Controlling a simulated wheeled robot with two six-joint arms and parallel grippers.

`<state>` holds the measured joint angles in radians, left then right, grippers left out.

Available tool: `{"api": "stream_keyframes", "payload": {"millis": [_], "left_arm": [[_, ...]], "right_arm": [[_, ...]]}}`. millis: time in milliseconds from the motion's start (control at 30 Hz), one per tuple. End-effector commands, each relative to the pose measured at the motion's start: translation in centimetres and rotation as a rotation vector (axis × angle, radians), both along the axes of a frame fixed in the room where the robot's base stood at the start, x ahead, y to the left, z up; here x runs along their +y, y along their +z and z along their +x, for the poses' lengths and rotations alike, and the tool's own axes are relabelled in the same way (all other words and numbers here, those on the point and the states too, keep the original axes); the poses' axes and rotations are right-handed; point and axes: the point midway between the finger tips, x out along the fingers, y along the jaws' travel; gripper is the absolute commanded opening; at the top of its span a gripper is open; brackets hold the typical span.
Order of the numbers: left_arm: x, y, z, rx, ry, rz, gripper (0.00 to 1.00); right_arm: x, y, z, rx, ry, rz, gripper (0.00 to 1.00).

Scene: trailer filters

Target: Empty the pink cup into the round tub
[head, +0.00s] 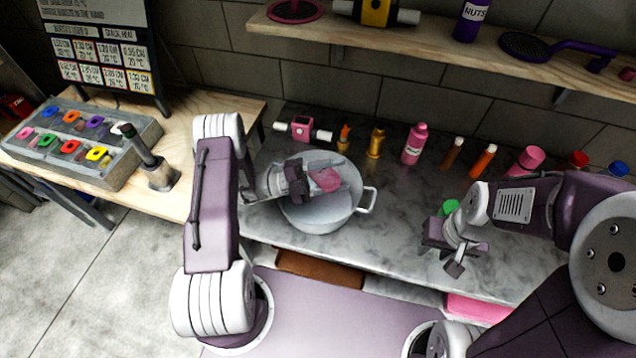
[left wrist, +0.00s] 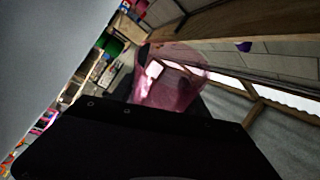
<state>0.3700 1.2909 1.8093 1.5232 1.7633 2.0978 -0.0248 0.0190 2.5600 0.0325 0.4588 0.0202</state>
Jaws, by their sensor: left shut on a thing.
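The round tub (head: 322,214) is a white pot-like vessel with side handles on the grey marbled counter. My left gripper (head: 312,185) is over the tub and shut on the pink cup (head: 326,180). The cup looks tipped on its side above the tub's opening. In the left wrist view the pink cup (left wrist: 172,82) is translucent, just beyond the dark gripper body. Whether anything is in the cup or at the tub's bottom I cannot tell. My right gripper (head: 456,258) hangs over the counter's front at the right, away from the tub; its fingers are too small to judge.
A green-topped item (head: 449,207) is beside my right gripper. A wooden shelf (head: 430,58) runs above. A grey tray (head: 82,140) of coloured pieces is at left.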

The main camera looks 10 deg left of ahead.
Motion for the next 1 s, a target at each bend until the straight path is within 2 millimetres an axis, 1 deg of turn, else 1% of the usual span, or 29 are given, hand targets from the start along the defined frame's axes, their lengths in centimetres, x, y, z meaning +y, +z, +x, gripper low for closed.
{"api": "stream_keyframes", "payload": {"millis": [1000], "left_arm": [[0.42,0.42,0.52,0.089,0.0,-0.069,0.04]], "right_arm": [[0.0,0.11,0.0,0.0,0.0,0.0,0.36]]}}
